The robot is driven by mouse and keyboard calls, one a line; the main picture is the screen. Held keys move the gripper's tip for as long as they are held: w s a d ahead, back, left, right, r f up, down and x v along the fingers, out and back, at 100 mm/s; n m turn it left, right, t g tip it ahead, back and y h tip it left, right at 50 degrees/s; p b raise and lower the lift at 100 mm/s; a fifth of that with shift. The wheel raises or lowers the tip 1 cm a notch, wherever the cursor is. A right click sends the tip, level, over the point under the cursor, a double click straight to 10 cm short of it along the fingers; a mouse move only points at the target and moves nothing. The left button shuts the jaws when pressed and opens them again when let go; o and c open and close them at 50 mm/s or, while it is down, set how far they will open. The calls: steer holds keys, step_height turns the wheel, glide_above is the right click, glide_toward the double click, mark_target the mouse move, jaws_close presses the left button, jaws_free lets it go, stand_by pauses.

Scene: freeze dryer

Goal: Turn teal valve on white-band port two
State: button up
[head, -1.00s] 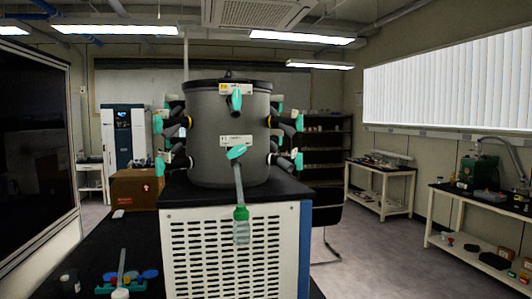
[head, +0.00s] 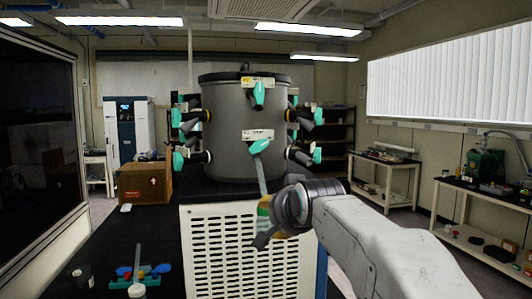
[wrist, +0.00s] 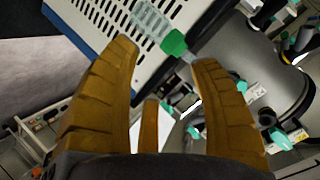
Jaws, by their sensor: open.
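The grey drum (head: 238,135) of the freeze dryer carries teal valves on ports at two heights. A teal valve (head: 259,147) sits on the lower front port, with a tube leading down from it. Other teal valves include the upper front one (head: 258,93), lower left (head: 179,160) and lower right (head: 317,152). Port numbers are too small to read. My gripper (head: 265,222) is open, low before the drum, below the lower front valve. In the wrist view, its brown fingers (wrist: 165,58) are apart, with a green-capped flask (wrist: 174,42) beyond their tips.
The drum stands on a white cabinet with vent slots (head: 215,245). A dark bench at left holds a cardboard box (head: 144,182) and a small rack with blue parts (head: 140,278). A large dark glass panel stands at far left. White side tables (head: 384,165) are along the right.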

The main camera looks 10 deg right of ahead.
mark_target(262, 147)
steer(key=w+r+m+t+p, duration=0.1)
steer(key=w+r, duration=0.3)
steer(key=w, duration=0.1)
steer(key=w+r+m+t+p, duration=0.1)
steer(key=w+r+t, duration=0.1)
steer(key=w+r, duration=0.2)
steer(key=w+r+m+t+p, duration=0.1)
steer(key=w+r+m+t, duration=0.1)
steer(key=w+r, duration=0.3)
steer(key=shift+w+d+p, duration=0.15)
steer(key=shift+w+p, duration=0.25)
steer(key=shift+w, duration=0.05)
steer(key=w+p, duration=0.2)
steer(key=shift+w+p, duration=0.35)
steer(key=shift+w, duration=0.05)
steer(key=shift+w+f+p, duration=0.15)
steer(key=shift+w+p, duration=0.3)
steer(key=shift+w, duration=0.25)
jaws_close()
